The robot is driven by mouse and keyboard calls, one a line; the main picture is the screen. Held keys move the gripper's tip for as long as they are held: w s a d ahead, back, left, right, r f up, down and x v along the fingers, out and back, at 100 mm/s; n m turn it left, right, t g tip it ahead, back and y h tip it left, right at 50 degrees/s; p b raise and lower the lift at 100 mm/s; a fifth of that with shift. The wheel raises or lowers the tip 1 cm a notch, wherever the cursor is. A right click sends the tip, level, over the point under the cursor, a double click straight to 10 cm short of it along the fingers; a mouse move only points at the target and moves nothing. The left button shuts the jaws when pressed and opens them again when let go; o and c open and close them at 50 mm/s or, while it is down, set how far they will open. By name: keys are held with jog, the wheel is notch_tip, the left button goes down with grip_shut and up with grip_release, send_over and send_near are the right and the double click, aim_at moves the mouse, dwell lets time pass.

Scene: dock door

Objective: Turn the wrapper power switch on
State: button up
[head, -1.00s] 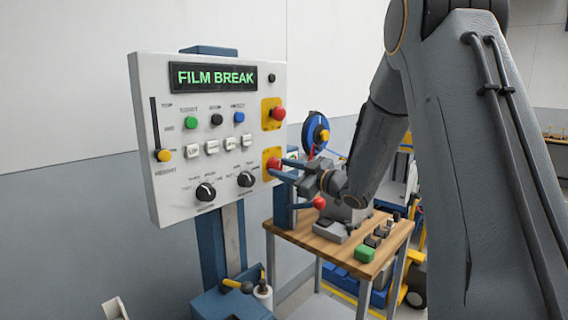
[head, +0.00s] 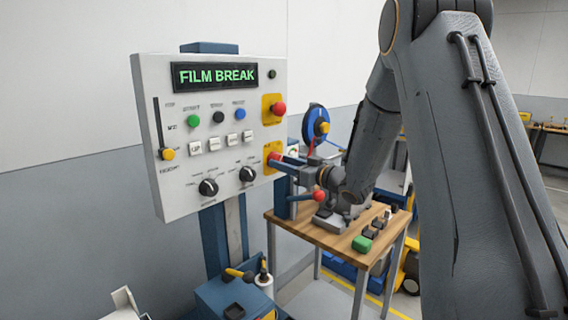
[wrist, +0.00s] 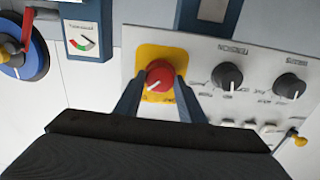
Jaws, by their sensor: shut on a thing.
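The wrapper control panel (head: 181,110) stands at the left in the head view. Its screen (head: 215,75) reads FILM BREAK in green. A red rotary switch with a white pointer line (wrist: 159,77) sits on a yellow plate (wrist: 150,54), in the wrist view. In the head view this is the lower yellow plate (head: 267,149) on the panel's right side. My gripper (wrist: 157,86) is shut on the red switch, with one blue finger at each side of it. In the head view my gripper (head: 283,164) reaches the plate from the right and partly hides the switch.
A red button (head: 279,109) on another yellow plate sits just above. Black knobs (head: 208,187) and coloured buttons fill the panel's face. A wooden table (head: 330,240) with a green block (head: 362,244) and a red-ended lever (head: 318,195) stands close under my arm.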

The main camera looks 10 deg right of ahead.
jog(key=o, duration=1)
jog(key=shift+o, duration=0.2)
jog(key=b+v, duration=0.2)
jog(key=v, duration=0.5)
jog(key=shift+s+d, duration=0.2)
jog(key=shift+s, duration=0.15)
